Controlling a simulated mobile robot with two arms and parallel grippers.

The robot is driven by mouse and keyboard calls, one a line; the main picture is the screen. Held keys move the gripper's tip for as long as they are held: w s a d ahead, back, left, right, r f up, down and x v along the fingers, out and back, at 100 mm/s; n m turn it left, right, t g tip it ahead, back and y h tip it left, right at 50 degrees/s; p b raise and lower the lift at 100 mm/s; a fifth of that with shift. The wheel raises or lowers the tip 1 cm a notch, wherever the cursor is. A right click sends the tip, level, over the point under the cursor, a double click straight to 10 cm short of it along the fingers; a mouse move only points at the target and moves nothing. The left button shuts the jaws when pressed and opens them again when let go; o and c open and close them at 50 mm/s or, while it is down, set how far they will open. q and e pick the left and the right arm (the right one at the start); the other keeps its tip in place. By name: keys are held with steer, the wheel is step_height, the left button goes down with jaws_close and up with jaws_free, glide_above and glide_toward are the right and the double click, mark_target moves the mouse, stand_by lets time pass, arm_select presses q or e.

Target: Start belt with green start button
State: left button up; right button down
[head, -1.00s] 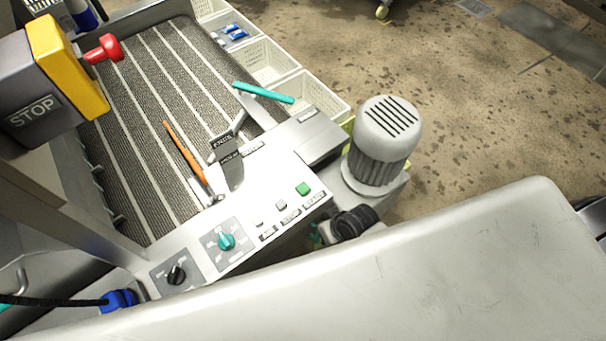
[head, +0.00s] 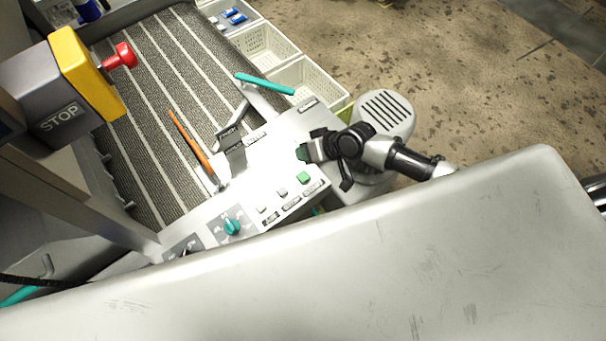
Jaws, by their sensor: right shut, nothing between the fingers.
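The green start button (head: 303,178) is a small square on the white control panel (head: 268,172), at the right end of a row with two pale buttons. My right gripper (head: 302,153) comes in from the right over the panel's far right part. It is shut and empty, with a greenish tip just beyond the green button in the picture. I cannot tell its height above the panel, but the button shows uncovered. My left gripper is not in view.
A teal rotary knob (head: 232,227) and a black one sit left on the panel. A yellow stop box (head: 85,72) with a red knob (head: 122,56) stands at upper left. The striped belt (head: 165,90) lies behind. A grey motor (head: 388,110) stands beside the panel.

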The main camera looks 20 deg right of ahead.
mark_target(304, 175)
steer(key=shift+f+b, duration=3.75)
steer(key=shift+f, duration=0.55)
steer(key=shift+f, duration=0.1)
steer(key=shift+f+b, duration=0.3)
steer(key=shift+b, duration=0.05)
